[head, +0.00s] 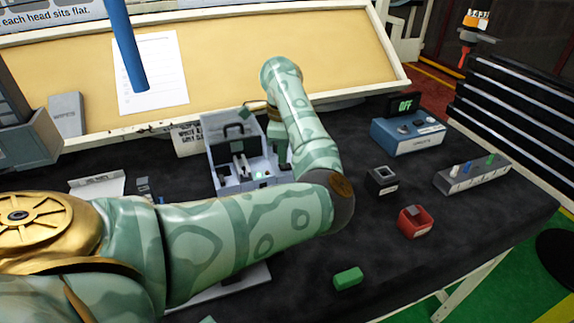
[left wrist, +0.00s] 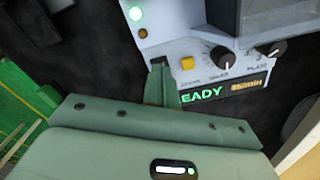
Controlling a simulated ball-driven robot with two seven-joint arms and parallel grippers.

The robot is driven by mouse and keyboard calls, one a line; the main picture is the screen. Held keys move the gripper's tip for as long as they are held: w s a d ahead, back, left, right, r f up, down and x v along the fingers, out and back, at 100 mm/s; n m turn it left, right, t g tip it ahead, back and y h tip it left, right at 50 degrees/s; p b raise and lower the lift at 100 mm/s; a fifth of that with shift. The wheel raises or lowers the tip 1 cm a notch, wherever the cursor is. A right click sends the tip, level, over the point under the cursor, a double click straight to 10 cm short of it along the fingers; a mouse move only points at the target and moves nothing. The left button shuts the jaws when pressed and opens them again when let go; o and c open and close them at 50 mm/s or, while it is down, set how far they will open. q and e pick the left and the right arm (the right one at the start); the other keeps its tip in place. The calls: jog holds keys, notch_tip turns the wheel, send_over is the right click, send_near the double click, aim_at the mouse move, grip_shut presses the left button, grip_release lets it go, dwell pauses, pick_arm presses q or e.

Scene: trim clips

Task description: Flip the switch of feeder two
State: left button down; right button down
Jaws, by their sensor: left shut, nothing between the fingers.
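My left arm reaches across the table in the head view. Its gripper (head: 277,150) points down at the right side of a pale grey device (head: 226,181) and is partly hidden by my forearm. In the left wrist view the gripper (left wrist: 159,72) is shut and empty, close to a panel (left wrist: 180,20) with a yellow button, dark knobs, a green light and a lit "EADY" display. A grey bar (head: 452,186) at the right carries white, blue and green upright pieces that may be switches; its labels are unreadable. I cannot tell which part is feeder two. My right gripper is out of view.
A blue device (head: 419,140) with an "OFF" display stands at the back right. A black block (head: 376,186), a red holder (head: 414,226) and a green block (head: 348,279) lie on the dark table. A tan board (head: 235,60) stands behind. The front right is clear.

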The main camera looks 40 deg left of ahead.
aim_at(283, 166)
pick_arm(q)
jog(key=shift+f+b, duration=0.6)
jog(key=shift+f, duration=0.35)
dwell(0.3)
notch_tip(283, 166, up, 7)
jog(key=p, duration=0.5)
jog(key=shift+r, duration=0.1)
dwell(0.5)
